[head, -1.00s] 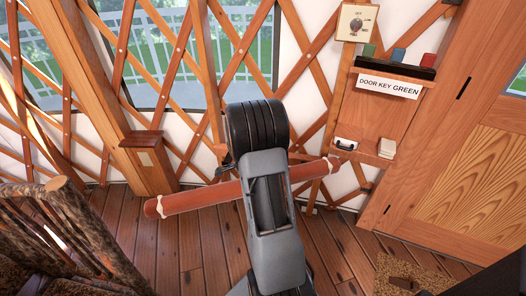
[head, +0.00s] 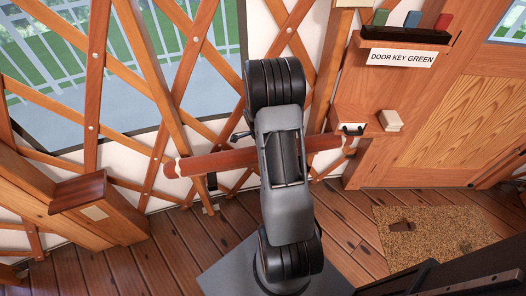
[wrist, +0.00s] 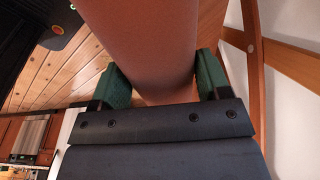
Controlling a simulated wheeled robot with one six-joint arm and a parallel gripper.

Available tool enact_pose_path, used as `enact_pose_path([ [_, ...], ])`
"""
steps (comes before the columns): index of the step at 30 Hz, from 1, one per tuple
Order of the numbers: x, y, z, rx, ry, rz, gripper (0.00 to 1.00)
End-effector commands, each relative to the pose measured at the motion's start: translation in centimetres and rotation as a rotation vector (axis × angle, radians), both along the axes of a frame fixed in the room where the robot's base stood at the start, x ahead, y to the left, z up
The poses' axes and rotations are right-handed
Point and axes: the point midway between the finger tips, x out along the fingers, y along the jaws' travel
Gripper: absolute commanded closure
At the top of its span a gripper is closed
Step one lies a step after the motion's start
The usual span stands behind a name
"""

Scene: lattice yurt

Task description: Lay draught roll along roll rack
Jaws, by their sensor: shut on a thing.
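The draught roll (head: 215,162) is a long reddish-brown tube with a pale tie near its left end. It spans the middle of the head view, slightly higher at its right end, in front of the lattice wall. My arm hides its middle. In the wrist view the roll (wrist: 150,40) runs between the green pads of my gripper (wrist: 162,78), which is shut on it. The gripper itself is hidden behind my arm in the head view. I cannot clearly make out the roll rack; a small dark fitting (head: 212,182) shows on the wall just under the roll's left part.
A small wooden ledge (head: 78,191) juts out at left. A labelled shelf (head: 405,39), a wooden door (head: 460,110) and a doormat (head: 440,235) are at right.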

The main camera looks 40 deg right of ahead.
Motion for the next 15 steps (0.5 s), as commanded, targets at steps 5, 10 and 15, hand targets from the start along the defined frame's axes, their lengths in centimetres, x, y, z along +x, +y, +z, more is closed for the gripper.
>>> enact_pose_path([
  [5, -0.1, -0.4, -2.1, -0.002, -0.001, -0.007, 0.94],
  [10, -0.1, -0.6, -2.8, -0.003, -0.004, -0.012, 0.94],
  [15, -0.2, -0.5, -3.7, -0.001, -0.002, -0.012, 0.94],
])
